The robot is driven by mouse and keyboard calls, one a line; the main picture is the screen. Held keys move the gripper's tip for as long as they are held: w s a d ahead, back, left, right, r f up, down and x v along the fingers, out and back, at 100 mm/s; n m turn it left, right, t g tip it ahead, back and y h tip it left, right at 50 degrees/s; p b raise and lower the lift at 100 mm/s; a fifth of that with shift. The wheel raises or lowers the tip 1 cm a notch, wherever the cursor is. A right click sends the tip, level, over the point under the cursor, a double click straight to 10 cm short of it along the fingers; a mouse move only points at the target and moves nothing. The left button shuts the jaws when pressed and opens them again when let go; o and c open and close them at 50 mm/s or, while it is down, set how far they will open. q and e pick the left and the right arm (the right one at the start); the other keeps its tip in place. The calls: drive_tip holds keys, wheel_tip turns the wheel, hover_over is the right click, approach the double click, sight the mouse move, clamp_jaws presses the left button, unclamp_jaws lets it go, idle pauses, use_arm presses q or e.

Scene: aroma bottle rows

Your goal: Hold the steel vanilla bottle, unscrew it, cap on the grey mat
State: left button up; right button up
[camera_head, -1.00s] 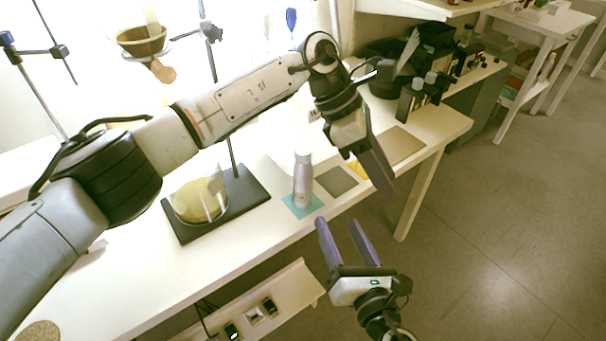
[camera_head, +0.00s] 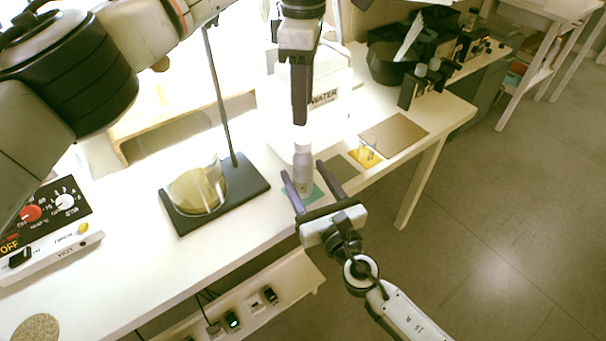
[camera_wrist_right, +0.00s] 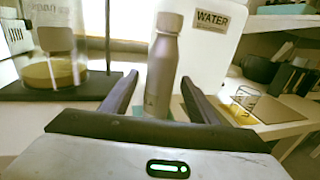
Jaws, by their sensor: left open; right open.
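The steel bottle (camera_head: 303,170) stands upright on a teal mat (camera_head: 316,194) near the table's front edge, its cap (camera_head: 301,133) on top. In the right wrist view the bottle (camera_wrist_right: 161,75) rises between the two fingers, with its cap (camera_wrist_right: 170,20) at the upper edge. My right gripper (camera_head: 303,172) is open, its fingers to either side of the bottle; I cannot tell whether they touch it. My left gripper (camera_head: 300,112) points down just above the cap; its jaws look edge-on but are open. The grey mat (camera_head: 338,165) lies right of the bottle, partly hidden by a right finger.
A glass beaker (camera_head: 198,190) stands on a dark stand base (camera_head: 250,180) to the left. A white container labelled WATER (camera_head: 325,97) is behind the bottle.

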sight(303, 139)
drive_tip(key=shift+x, duration=0.75)
clamp_jaws()
use_arm(q)
drive_tip(key=m, duration=0.4)
drive_tip(key=shift+m, duration=0.4)
drive_tip(key=m, duration=0.4)
drive_tip(key=shift+f, duration=4)
